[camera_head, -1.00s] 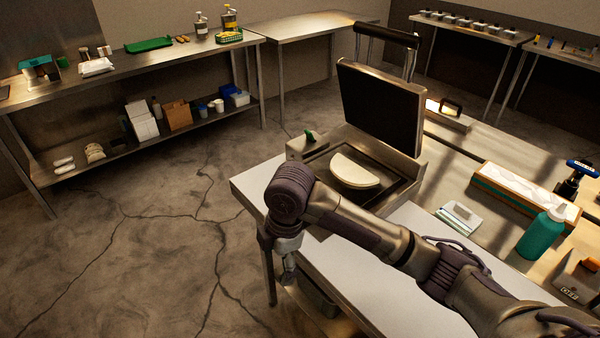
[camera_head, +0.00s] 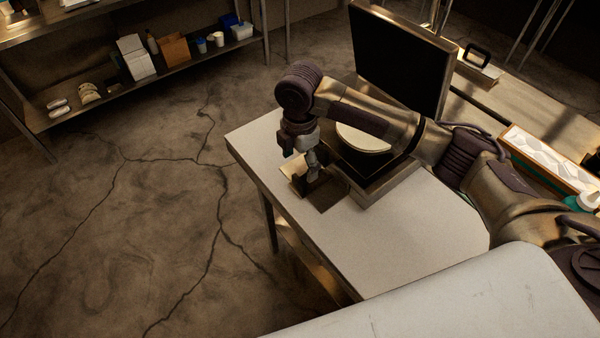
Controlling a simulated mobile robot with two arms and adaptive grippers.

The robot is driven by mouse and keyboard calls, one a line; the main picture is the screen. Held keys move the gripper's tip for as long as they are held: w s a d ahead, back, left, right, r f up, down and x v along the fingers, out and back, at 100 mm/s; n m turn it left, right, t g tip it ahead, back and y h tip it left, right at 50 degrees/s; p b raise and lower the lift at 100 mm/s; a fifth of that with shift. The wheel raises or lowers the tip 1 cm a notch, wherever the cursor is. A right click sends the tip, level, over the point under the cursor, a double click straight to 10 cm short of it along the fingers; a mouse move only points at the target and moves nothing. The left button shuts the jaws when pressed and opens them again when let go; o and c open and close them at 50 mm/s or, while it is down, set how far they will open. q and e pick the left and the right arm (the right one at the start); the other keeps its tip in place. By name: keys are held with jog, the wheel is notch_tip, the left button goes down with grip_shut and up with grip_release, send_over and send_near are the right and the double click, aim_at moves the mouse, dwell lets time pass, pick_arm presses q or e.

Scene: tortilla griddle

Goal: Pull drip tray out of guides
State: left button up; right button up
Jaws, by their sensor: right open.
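The griddle (camera_head: 385,182) stands on the white-topped table with its dark lid (camera_head: 398,65) raised. The drip tray (camera_head: 322,197) shows as a flat, dark brownish piece sticking out at the griddle's lower left side, over the tabletop. My right gripper (camera_head: 311,176) points down at the tray's outer part, open; its fingers are small and dark, and I cannot tell whether they touch the tray. The guides are hidden. My left gripper is out of view.
The white tabletop (camera_head: 420,225) is clear in front of the griddle. The table's left edge is close to the tray, with open floor beyond. A white-topped box (camera_head: 545,158) and a dark-handled press (camera_head: 477,62) stand to the right. A shelf of supplies is far back left.

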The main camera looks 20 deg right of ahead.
aim_at(299, 178)
jog(key=f, duration=0.3)
jog(key=shift+w+d+f+p, duration=0.2)
jog(key=shift+w+f+p, duration=0.1)
jog(key=shift+f, duration=0.1)
notch_tip(299, 178, down, 3)
jog(key=shift+f+p, duration=0.2)
jog(key=shift+p, duration=0.1)
jog(key=shift+f, duration=0.5)
jog(key=c, duration=0.8)
grip_shut()
grip_release()
jog(key=shift+r, duration=0.1)
jog(key=shift+w, duration=0.1)
grip_shut()
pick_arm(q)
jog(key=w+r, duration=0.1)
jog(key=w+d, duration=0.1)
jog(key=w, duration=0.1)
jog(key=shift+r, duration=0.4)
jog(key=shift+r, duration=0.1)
pick_arm(e)
jog(key=shift+a, duration=0.15)
